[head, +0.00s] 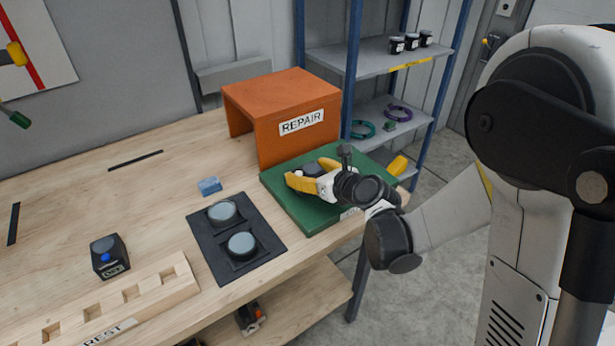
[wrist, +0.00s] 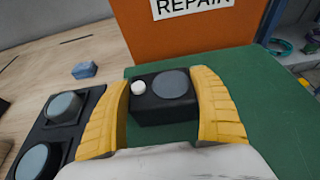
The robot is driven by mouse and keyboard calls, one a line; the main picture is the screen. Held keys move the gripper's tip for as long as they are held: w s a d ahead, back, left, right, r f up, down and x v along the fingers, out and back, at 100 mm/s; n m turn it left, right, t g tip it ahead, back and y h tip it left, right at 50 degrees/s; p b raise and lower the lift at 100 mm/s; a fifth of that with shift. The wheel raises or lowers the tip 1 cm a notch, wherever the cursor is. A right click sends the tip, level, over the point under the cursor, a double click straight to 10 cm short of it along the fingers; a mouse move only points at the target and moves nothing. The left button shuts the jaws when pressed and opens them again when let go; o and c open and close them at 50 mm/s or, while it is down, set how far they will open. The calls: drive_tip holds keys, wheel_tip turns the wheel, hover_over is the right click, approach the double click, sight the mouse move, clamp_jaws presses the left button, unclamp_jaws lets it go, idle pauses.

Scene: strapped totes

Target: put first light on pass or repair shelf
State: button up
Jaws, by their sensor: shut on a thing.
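My gripper (head: 308,178) has yellow fingers and is shut on a black box-shaped light (wrist: 165,112) with a grey round lens and a small white button. The light is over the green shelf (head: 285,187); I cannot tell whether it rests on it or hangs just above. The green shelf has a white label, mostly hidden by my arm. The orange repair shelf (head: 248,105), marked REPAIR, stands right behind it and is open at the front left. A second black light (head: 106,262) with a blue button sits on the bench at the left.
A dark mat (head: 226,268) with two round-lensed fixtures lies left of the green shelf. A blue block (head: 209,186) lies behind the mat. A slotted wooden rack (head: 165,285) marked REST runs along the front left. A metal shelving unit (head: 374,62) stands behind at right.

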drive_tip(key=shift+f, duration=0.2)
drive_tip(key=o, duration=1.4)
drive_tip(key=shift+o, duration=0.2)
